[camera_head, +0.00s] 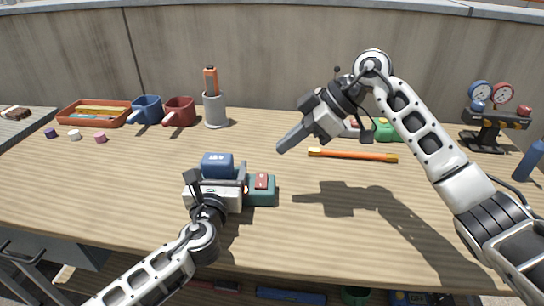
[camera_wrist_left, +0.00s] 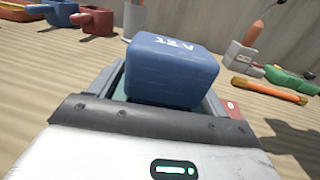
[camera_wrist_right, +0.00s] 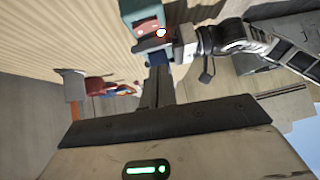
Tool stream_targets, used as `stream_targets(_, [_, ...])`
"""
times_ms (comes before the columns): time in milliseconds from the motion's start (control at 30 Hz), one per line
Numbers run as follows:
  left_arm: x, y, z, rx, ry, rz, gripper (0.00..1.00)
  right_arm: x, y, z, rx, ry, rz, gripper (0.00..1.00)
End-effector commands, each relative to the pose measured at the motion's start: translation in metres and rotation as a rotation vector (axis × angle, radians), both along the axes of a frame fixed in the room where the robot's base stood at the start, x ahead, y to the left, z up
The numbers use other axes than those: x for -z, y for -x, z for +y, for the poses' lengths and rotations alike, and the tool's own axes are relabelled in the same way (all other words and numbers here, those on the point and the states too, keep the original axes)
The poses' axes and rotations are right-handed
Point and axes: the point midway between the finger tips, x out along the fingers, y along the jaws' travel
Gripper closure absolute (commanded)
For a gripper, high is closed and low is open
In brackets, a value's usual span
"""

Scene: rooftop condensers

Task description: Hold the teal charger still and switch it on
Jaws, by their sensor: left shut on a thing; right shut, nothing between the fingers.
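The teal charger (camera_head: 262,192) sits on the bench, just left of centre. A red switch (camera_head: 262,180) is on its top, and it also shows in the left wrist view (camera_wrist_left: 233,109). A blue battery block (camera_head: 217,165) sits at the charger's left part. My left gripper (camera_head: 242,183) is shut on the charger, with fingers along its sides hiding part of it.
An orange rod (camera_head: 352,155) lies behind to the right, near a green object (camera_head: 385,131). A gauge stand (camera_head: 486,134) and blue bottle (camera_head: 530,163) are far right. Front right is clear.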

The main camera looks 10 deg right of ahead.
Motion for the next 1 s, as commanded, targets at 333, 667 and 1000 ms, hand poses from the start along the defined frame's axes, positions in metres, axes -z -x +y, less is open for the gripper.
stream_targets(333, [0.001,0.000,0.000,-0.001,-0.002,0.002,0.61,-0.032,0.010,-0.030,-0.001,0.000,-0.001,1.00])
stream_targets(667, [0.001,0.000,0.000,-0.001,-0.002,0.002,0.61,-0.033,0.011,-0.032,-0.001,-0.001,0.000,1.00])
stream_targets(1000, [0.000,0.000,0.000,0.000,-0.001,0.001,0.00,-0.033,0.011,-0.032,-0.001,0.000,0.000,1.00])
